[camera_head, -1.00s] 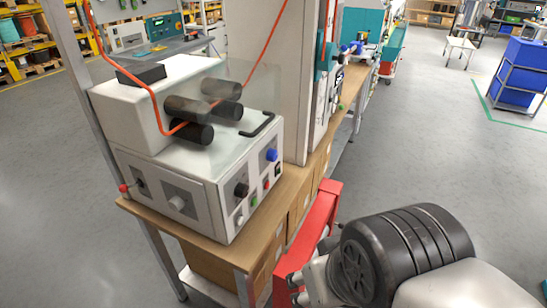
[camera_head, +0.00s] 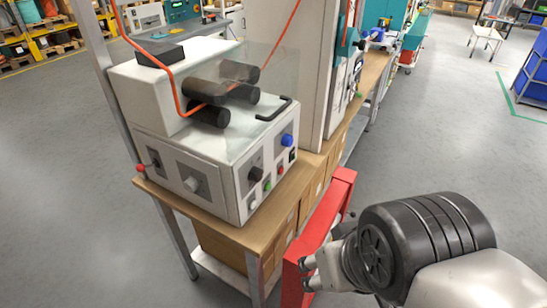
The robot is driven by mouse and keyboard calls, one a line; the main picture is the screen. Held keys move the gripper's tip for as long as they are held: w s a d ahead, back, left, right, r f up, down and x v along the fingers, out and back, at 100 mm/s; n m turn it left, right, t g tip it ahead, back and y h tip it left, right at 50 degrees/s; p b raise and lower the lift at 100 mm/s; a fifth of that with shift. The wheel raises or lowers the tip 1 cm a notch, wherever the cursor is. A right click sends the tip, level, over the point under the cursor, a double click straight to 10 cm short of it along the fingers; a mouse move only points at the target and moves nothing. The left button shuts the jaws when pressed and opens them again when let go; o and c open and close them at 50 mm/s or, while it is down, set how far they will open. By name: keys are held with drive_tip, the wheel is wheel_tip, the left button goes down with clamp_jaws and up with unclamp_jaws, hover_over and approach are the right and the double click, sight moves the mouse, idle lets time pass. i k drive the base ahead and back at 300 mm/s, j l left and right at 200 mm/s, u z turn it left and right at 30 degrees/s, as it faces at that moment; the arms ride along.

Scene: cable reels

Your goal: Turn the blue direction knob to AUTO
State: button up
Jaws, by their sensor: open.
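The blue knob (camera_head: 287,140) sits at the upper right of the front panel on a white machine (camera_head: 215,190). The setting it points to is too small to read. My gripper (camera_head: 307,275) is at the lower middle, in front of the red frame and well apart from the machine. Its fingers are spread and hold nothing.
A black knob (camera_head: 255,174) sits left of the blue one, with a green button (camera_head: 267,187) and a red button (camera_head: 280,170) below. The machine stands on a wooden bench (camera_head: 230,233). A red frame (camera_head: 318,235) stands beside the bench. An orange cable (camera_head: 151,65) runs into the machine.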

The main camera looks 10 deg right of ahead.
sight(287, 139)
drive_tip(key=i+l+z, duration=0.15)
drive_tip(key=z, duration=0.25)
drive_tip(key=i+z, duration=0.6)
drive_tip(key=z, duration=0.2)
